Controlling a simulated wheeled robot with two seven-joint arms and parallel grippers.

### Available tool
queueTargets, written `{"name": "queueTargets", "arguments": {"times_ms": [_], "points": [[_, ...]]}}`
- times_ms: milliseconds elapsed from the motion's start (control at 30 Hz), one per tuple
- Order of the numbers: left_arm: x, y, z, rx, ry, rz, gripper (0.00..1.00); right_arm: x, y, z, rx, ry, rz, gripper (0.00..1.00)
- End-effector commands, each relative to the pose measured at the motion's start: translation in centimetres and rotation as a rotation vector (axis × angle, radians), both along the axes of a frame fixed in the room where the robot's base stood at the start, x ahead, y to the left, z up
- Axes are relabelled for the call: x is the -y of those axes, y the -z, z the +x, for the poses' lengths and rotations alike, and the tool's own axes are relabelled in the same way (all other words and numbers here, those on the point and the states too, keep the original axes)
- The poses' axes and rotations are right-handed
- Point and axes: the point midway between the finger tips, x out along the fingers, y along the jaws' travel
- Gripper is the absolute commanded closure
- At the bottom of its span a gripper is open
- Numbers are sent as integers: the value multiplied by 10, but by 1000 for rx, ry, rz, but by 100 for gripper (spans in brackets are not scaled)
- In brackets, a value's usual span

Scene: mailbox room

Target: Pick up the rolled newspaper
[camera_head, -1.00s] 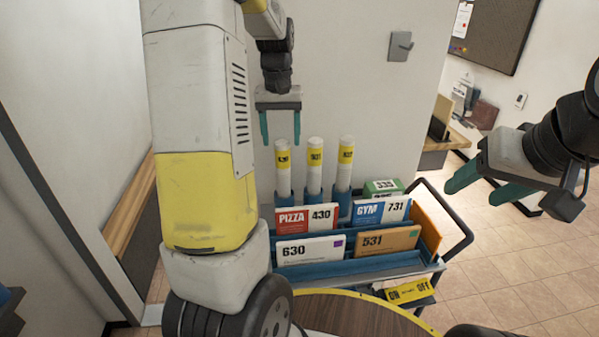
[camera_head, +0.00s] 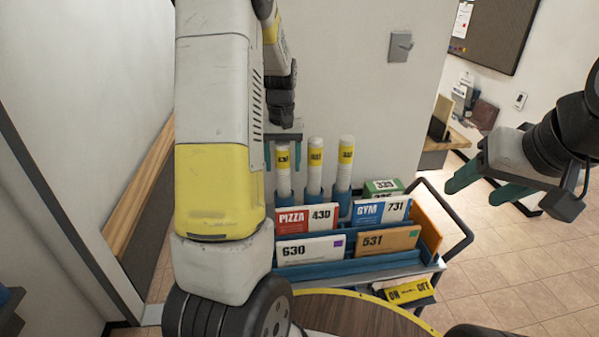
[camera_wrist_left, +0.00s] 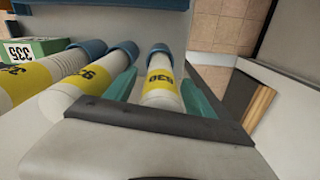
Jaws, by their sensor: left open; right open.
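Three rolled newspapers, white with yellow number bands, stand upright in blue holders at the back of a cart: the left one (camera_head: 283,160), the middle one (camera_head: 315,157) and the right one (camera_head: 345,157). My left gripper (camera_head: 283,152) is open at the left roll. In the left wrist view its teal fingers stand on either side of the roll marked 630 (camera_wrist_left: 161,85), with the two other rolls off to the left. Whether the fingers touch it I cannot tell. My right gripper (camera_head: 487,190) is open and empty, off to the right of the cart.
The blue cart (camera_head: 360,268) holds parcels marked PIZZA 430 (camera_head: 306,218), GYM 731 (camera_head: 381,211), 630 (camera_head: 310,249) and 531 (camera_head: 388,241), and a green box (camera_head: 382,187). A wall stands close behind the rolls. Tiled floor is free at the right.

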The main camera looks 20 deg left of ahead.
Motion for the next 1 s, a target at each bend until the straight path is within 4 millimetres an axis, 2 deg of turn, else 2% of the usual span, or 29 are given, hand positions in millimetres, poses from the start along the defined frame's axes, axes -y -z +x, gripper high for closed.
{"name": "queueTargets", "arguments": {"times_ms": [33,300,367,767,1000], "points": [[0,0,0,0,0,0,39,0,0,0,0,0,0,41],[0,0,0,0,0,0,92,0,0,0,0,0,0,41],[0,0,0,1,0,0,100,0,0,0,0,0,0,41],[0,-2,0,2,0,1,100,0,0,0,0,0,0,41],[0,-22,1,5,0,0,100,0,0,0,0,0,0,41]]}}
